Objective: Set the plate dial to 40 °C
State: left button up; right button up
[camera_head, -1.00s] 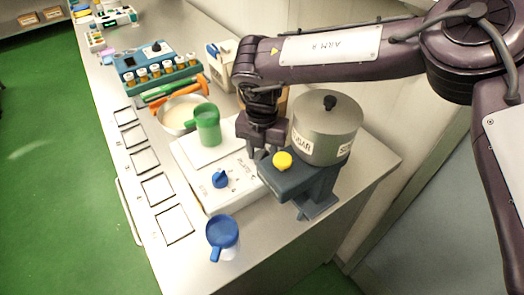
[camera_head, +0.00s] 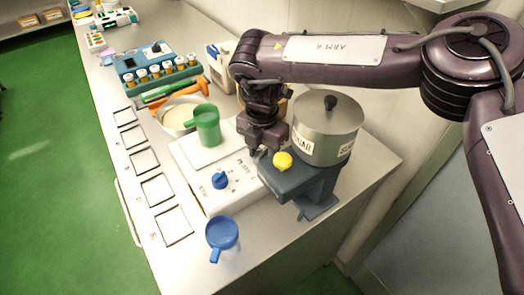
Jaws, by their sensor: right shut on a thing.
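The white hot plate (camera_head: 182,152) stands on the grey bench and carries a green jug (camera_head: 207,122). A blue knob (camera_head: 220,180) shows on its front control face. My right gripper (camera_head: 263,154) points down at the right end of that face, beside a printed label. My left gripper is out of view.
A grey pot labelled sugar (camera_head: 326,133) on a blue stand with a yellow knob (camera_head: 283,161) is close right of my gripper. A bowl (camera_head: 177,113) and a vial rack (camera_head: 158,70) are farther back.

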aim_at(262, 152)
jog(key=o, duration=1)
jog(key=shift+c, duration=0.2)
notch_tip(262, 152, up, 8)
jog(key=shift+b, duration=0.8)
